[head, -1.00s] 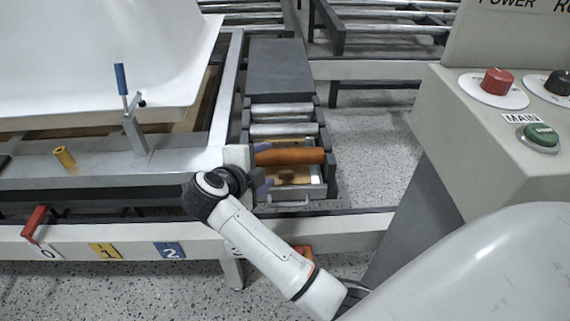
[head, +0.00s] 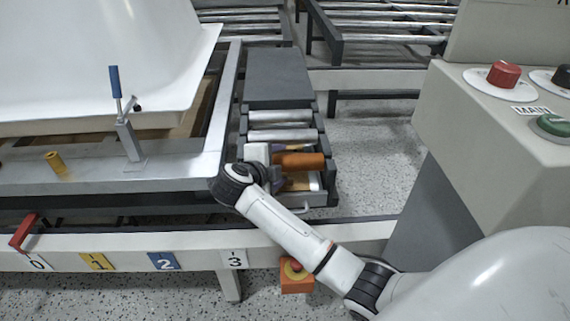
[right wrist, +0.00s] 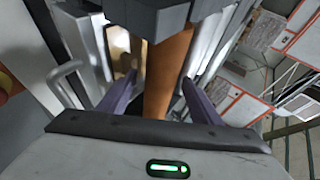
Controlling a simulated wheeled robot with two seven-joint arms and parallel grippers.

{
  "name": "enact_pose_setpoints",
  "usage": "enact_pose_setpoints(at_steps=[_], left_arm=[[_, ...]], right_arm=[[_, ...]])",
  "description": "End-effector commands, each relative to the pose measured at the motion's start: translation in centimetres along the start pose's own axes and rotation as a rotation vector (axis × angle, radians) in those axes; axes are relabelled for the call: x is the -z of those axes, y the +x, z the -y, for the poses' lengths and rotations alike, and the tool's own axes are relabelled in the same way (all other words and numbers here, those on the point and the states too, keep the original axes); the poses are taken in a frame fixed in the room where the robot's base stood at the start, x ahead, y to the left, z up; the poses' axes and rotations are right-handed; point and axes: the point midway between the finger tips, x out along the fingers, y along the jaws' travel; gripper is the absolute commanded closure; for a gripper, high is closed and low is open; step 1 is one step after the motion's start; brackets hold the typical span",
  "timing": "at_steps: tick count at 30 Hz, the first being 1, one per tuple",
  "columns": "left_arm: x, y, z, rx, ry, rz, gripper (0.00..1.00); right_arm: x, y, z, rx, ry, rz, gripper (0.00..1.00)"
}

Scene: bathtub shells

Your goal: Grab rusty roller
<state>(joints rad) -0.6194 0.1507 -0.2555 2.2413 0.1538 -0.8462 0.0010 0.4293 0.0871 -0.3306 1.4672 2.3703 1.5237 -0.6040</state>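The rusty roller (head: 300,161) is an orange-brown cylinder lying across the open drawer beside the tub frame. It also shows in the right wrist view (right wrist: 167,75), running between my fingers. My right gripper (head: 276,172) is at the roller's left part and covers that part in the head view. In the right wrist view its purple fingers (right wrist: 161,80) stand one on each side of the roller, apart, with a gap visible at least on the right side. My left gripper is not in view.
Two metal rollers (head: 283,136) lie behind the rusty one in the same drawer (head: 330,185). The tub frame (head: 190,172) with a blue-handled clamp (head: 128,135) borders it on the left. A control console (head: 470,130) stands at right. Speckled floor is free between.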

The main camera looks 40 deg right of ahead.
Motion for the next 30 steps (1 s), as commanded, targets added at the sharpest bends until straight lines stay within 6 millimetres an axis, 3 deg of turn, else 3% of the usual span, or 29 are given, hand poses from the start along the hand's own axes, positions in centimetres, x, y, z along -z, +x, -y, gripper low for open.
enact_pose_setpoints(at_steps=[1, 10, 20, 30], left_arm=[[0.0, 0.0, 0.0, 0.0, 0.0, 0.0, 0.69], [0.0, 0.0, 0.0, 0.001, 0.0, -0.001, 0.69], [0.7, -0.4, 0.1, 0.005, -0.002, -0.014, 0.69], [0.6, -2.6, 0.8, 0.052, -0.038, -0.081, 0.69]], right_arm=[[0.0, 0.0, 0.0, 0.0, 0.0, 0.0, 0.5], [0.0, 0.0, 0.0, 0.0, 0.0, 0.0, 0.99], [0.2, -0.7, 1.1, 0.003, 0.005, 0.001, 0.99], [1.6, -4.1, 6.6, 0.004, 0.007, 0.002, 0.99]])
